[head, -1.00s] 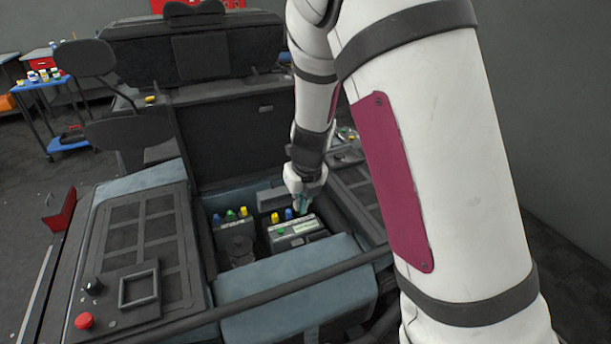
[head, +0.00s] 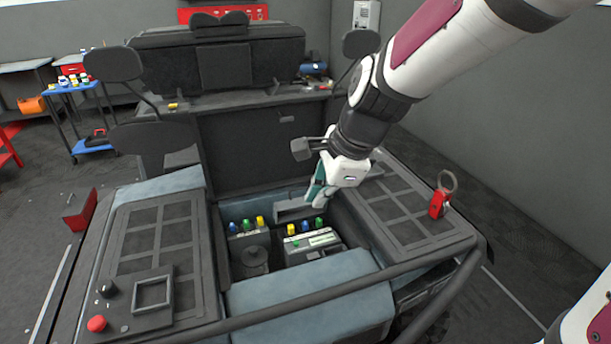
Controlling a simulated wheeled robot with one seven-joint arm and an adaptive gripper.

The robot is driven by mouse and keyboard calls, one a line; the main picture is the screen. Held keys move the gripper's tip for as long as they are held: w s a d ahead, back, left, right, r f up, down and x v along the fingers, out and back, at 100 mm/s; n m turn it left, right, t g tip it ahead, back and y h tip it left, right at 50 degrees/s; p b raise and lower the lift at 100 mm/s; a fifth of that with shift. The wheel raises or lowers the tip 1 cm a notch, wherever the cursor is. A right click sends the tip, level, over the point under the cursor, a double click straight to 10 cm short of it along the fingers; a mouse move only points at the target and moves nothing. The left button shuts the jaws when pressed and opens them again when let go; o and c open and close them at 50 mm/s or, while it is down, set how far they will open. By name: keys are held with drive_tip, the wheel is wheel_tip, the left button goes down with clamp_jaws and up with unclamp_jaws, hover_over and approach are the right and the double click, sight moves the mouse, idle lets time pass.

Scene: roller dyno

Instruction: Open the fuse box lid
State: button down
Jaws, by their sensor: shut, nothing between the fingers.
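A small dark grey box, which looks like the fuse box (head: 295,209), sits at the back of the open bay. A rimmed panel with a recessed face now shows on it, like a lid tipped up, but its hinge and inside are too small to make out. My gripper (head: 317,194), with teal fingers, is shut and empty. It is above and just right of the box in the picture, and I cannot tell whether it touches it. In front of the box are a battery-like block (head: 312,246) with coloured caps and a dark unit (head: 250,250) with coloured caps.
A grey-blue padded ledge (head: 310,296) and a dark bar (head: 300,305) cross the front of the bay. Side panels flank it; the left has a red button (head: 96,323), the right a red tag with a ring (head: 438,204). An upright dark panel (head: 255,155) stands behind.

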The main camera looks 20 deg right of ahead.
drive_tip(key=s+r+n, duration=0.1)
drive_tip(key=s+n, duration=0.1)
drive_tip(key=m+t+h+p, duration=0.1)
drive_tip(key=m+h+p, duration=0.15)
drive_tip(key=m, duration=1.55)
approach(298, 198)
wheel_tip(298, 198, down, 3)
drive_tip(key=s, duration=0.2)
drive_tip(key=w, duration=0.1)
drive_tip(key=w+f+p, duration=0.1)
drive_tip(key=w, duration=0.1)
drive_tip(key=shift+d+f+y, duration=0.15)
drive_tip(key=shift+d+y, duration=0.05)
drive_tip(key=shift+y, duration=0.05)
drive_tip(key=shift+w+f, duration=0.15)
drive_tip(key=shift+w, duration=0.35)
